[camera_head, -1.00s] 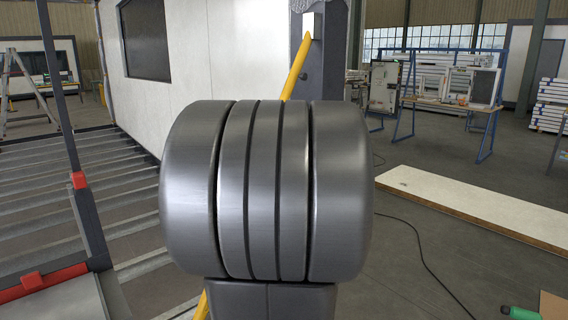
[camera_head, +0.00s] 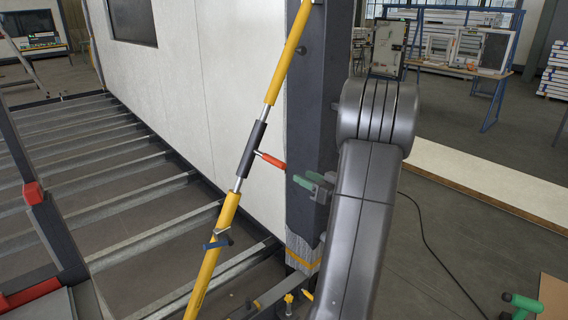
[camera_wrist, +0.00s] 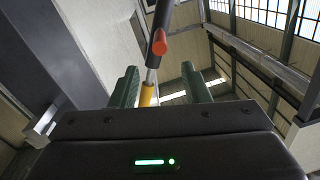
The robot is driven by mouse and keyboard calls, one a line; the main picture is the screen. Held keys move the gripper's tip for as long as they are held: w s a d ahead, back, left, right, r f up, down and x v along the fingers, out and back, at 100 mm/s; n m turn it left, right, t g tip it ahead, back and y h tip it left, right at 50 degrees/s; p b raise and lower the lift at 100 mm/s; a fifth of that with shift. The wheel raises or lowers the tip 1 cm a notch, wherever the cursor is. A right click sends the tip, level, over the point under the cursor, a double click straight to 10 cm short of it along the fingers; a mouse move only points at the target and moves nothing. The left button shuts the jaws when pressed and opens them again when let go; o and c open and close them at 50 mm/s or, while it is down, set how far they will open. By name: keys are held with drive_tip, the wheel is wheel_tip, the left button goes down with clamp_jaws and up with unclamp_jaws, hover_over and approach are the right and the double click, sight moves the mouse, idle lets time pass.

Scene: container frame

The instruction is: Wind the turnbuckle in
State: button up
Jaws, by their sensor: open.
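The turnbuckle is a dark sleeve (camera_head: 253,150) between two bright threaded rods on a slanted yellow prop (camera_head: 286,66). A short handle with a red-orange grip (camera_head: 271,160) sticks out from the sleeve toward the right. My gripper (camera_head: 311,182), with green fingers, is just right of the grip's end and a little lower. In the wrist view my gripper (camera_wrist: 162,82) is open and empty. There the red grip (camera_wrist: 159,42) shows end-on, ahead of the fingers and roughly centred between them; it appears apart from them. The dark sleeve (camera_wrist: 162,14) is behind it.
A dark upright post (camera_head: 312,110) stands close behind my gripper, beside a white wall panel (camera_head: 235,75). A blue clamp-like part (camera_head: 218,242) sits lower on the prop. Steel floor beams (camera_head: 120,205) lie left. A cable (camera_head: 430,250) crosses the floor at right.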

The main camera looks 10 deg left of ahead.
sight(280, 165)
drive_tip(key=p+x, duration=0.1)
drive_tip(key=x, duration=1)
drive_tip(key=shift+a, duration=0.1)
drive_tip(key=shift+c, duration=0.4)
clamp_jaws()
